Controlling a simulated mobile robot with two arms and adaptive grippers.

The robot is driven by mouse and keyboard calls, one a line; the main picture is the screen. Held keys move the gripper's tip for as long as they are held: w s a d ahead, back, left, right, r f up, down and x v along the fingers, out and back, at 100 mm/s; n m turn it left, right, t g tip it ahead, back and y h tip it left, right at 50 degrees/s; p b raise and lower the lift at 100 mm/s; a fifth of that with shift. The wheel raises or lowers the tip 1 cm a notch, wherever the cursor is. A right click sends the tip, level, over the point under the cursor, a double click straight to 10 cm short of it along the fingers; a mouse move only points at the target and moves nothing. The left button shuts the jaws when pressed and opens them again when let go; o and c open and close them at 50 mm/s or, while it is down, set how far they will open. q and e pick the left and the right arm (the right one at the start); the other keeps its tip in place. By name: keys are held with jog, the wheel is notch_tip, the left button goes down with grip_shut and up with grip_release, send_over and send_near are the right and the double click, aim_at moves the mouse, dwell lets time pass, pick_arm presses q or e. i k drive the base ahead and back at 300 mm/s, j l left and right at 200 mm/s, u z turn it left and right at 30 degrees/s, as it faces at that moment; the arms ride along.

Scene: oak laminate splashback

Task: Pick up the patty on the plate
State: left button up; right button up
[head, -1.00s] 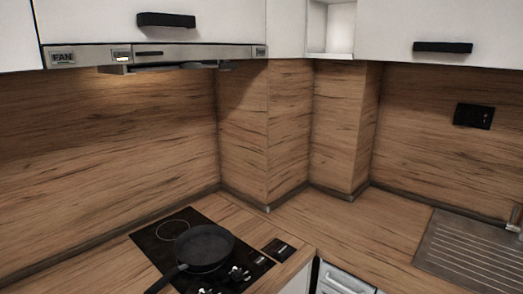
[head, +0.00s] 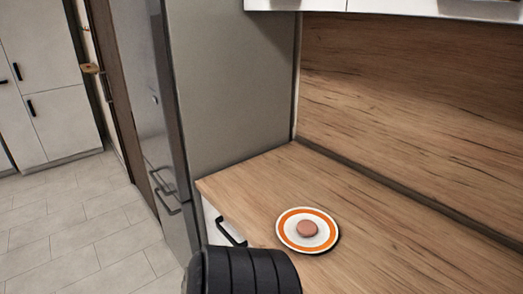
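The patty (head: 307,229) is a small, round, pinkish-brown disc. It lies on the middle of a white plate with an orange ring (head: 287,230). The plate rests on the wooden counter, near its front edge. A dark, ribbed part of my own arm shows at the bottom of the head view, in front of the counter and below the plate. No gripper fingers show in the head view.
The wooden counter (head: 400,262) is clear to the right of the plate. A tall grey fridge (head: 235,95) stands at the counter's left end. A drawer handle (head: 231,232) sticks out below the counter edge. Tiled floor (head: 75,225) is open at the left.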

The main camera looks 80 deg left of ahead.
aim_at(306, 228)
jog(key=u, duration=2.1)
jog(key=l+z, duration=0.1)
jog(key=z, duration=0.35)
